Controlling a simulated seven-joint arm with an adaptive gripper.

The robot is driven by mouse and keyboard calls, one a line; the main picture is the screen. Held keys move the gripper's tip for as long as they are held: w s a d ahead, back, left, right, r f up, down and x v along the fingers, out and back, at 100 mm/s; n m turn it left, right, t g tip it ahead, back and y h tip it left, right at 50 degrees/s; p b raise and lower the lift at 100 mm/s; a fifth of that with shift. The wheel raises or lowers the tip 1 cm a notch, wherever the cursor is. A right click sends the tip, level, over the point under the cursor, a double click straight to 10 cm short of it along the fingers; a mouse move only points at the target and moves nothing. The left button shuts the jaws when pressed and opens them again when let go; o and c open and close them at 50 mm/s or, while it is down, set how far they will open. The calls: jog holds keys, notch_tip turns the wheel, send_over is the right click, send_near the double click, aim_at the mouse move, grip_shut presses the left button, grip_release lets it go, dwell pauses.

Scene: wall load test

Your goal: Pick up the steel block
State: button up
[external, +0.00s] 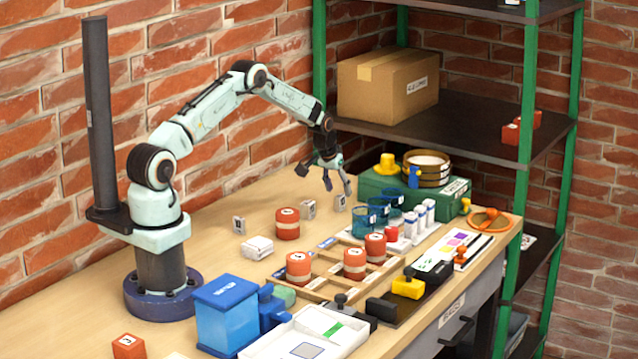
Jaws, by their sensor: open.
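Three small grey labelled blocks stand apart on the wooden bench: one at the left (239,225), one in the middle (308,209) and one at the right (340,202). Their labels are too small to read, so I cannot tell which is the steel block. My gripper (336,184) is open, pointing down above the bench, close over the right and middle grey blocks. It appears empty and apart from them.
Red numbered cylinders stand nearby, one (287,224) on the open bench and several around a wooden rack (325,276). Blue glass beakers (378,210) and a green case (376,182) are right of the gripper. A white packet (257,248) lies at left. The bench's back left is clear.

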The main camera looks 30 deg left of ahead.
aim_at(340, 195)
jog(key=shift+x, duration=1.55)
grip_shut()
jog(key=shift+r, duration=0.1)
